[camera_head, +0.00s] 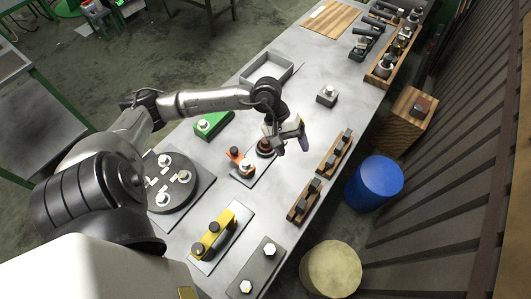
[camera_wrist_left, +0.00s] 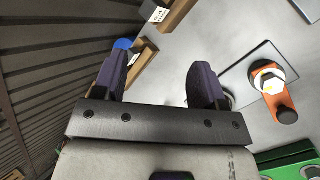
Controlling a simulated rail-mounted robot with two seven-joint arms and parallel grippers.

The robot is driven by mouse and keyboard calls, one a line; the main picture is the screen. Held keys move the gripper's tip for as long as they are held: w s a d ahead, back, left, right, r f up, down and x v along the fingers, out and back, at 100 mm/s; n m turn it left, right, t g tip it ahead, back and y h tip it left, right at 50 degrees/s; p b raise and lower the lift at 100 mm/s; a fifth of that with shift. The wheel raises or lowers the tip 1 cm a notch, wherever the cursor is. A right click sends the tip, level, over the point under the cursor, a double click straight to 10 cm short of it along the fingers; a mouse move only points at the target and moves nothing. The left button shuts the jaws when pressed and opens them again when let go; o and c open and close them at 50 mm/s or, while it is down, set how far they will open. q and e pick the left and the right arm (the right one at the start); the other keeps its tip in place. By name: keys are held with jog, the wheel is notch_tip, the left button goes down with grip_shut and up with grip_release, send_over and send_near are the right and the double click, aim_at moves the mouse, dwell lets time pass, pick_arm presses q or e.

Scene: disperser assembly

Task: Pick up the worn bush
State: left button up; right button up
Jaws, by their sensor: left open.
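My left gripper (camera_head: 292,143) is open and empty above the middle of the table, fingers pointing down. In the left wrist view its two purple fingertips (camera_wrist_left: 158,80) stand wide apart with nothing between them. A dark round part with a brownish base (camera_head: 264,149) sits on a small plate just left of the fingers and is partly covered by the gripper; it may be the worn bush, but I cannot tell for sure. Beside it is an orange lever with a pale nut (camera_head: 240,162), which also shows in the left wrist view (camera_wrist_left: 279,101). My right gripper is not in view.
Wooden racks with dark blocks (camera_head: 335,153) stand along the right edge. A green block (camera_head: 212,124), a round dark fixture (camera_head: 171,182), a yellow handle part (camera_head: 214,232) and a grey tray (camera_head: 267,68) surround the area. A blue drum (camera_head: 374,183) stands off the table.

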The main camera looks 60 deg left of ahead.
pick_arm(q)
jog(key=s+a+f+m+g+y+b, duration=0.1)
jog(key=a+f+m+g+y+b, duration=0.15)
jog(key=a+y, duration=0.75)
jog(key=h, duration=0.3)
send_over(265, 141)
jog(key=shift+m, duration=0.25)
notch_tip(265, 141, down, 7)
jog(key=shift+f+b, duration=0.1)
jog(key=shift+b, duration=0.25)
jog(key=shift+w+a+f, duration=0.1)
jog(key=shift+a+f, duration=0.05)
jog(key=shift+f, duration=2.95)
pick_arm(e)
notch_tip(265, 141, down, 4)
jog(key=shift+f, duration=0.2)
pick_arm(q)
jog(key=c, duration=1.2)
